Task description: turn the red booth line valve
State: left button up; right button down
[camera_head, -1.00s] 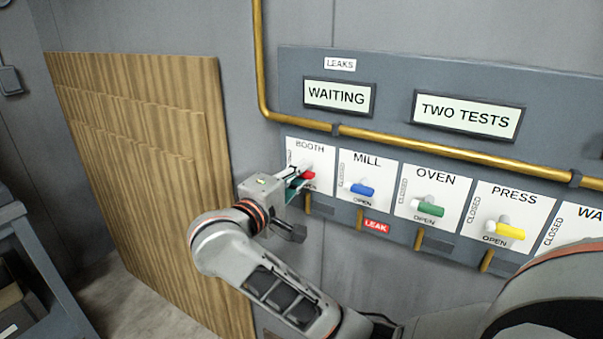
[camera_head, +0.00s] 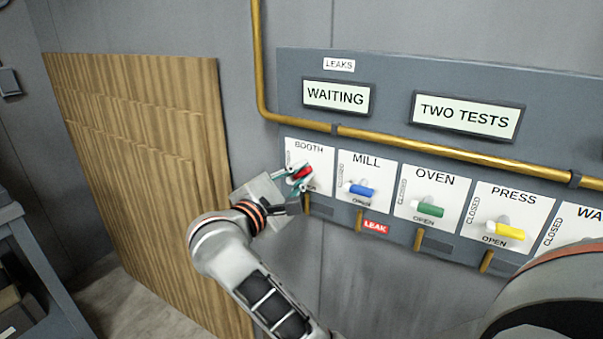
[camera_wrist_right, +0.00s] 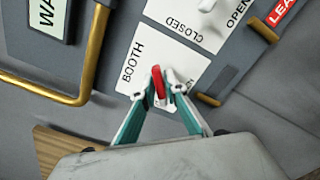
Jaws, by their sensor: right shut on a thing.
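The red booth valve handle (camera_head: 303,172) is on the white BOOTH plate (camera_head: 309,151), at the left end of the grey panel. It is tilted in the head view, its right end higher. My right gripper (camera_head: 299,179) is shut on the red handle. In the right wrist view the red handle (camera_wrist_right: 159,86) stands between the two fingertips (camera_wrist_right: 160,95) of the gripper. The fingers and hand hide part of the plate and its OPEN label. My left gripper is not in view.
Blue (camera_head: 362,189), green (camera_head: 430,209) and yellow (camera_head: 505,231) handles sit to the right on the panel. A red LEAK tag (camera_head: 375,227) is under MILL. A brass pipe (camera_head: 420,147) runs above the plates. Wooden boards (camera_head: 150,180) lean at left. Screens read WAITING (camera_head: 338,96) and TWO TESTS (camera_head: 466,117).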

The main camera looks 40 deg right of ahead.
jog(key=shift+n, duration=1)
jog(key=shift+n+p, duration=0.6)
jog(key=shift+n, duration=0.3)
jog(key=n+p, duration=0.1)
jog(key=n, duration=0.1)
jog(key=shift+r+n, duration=0.1)
jog(key=shift+n, duration=0.2)
jog(key=shift+n+p, duration=0.7)
jog(key=shift+n, duration=0.4)
jog(key=shift+n+p, duration=0.35)
jog(key=shift+n, duration=0.35)
jog(key=shift+f, duration=0.2)
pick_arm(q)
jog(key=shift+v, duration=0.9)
pick_arm(e)
jog(key=shift+n, duration=0.3)
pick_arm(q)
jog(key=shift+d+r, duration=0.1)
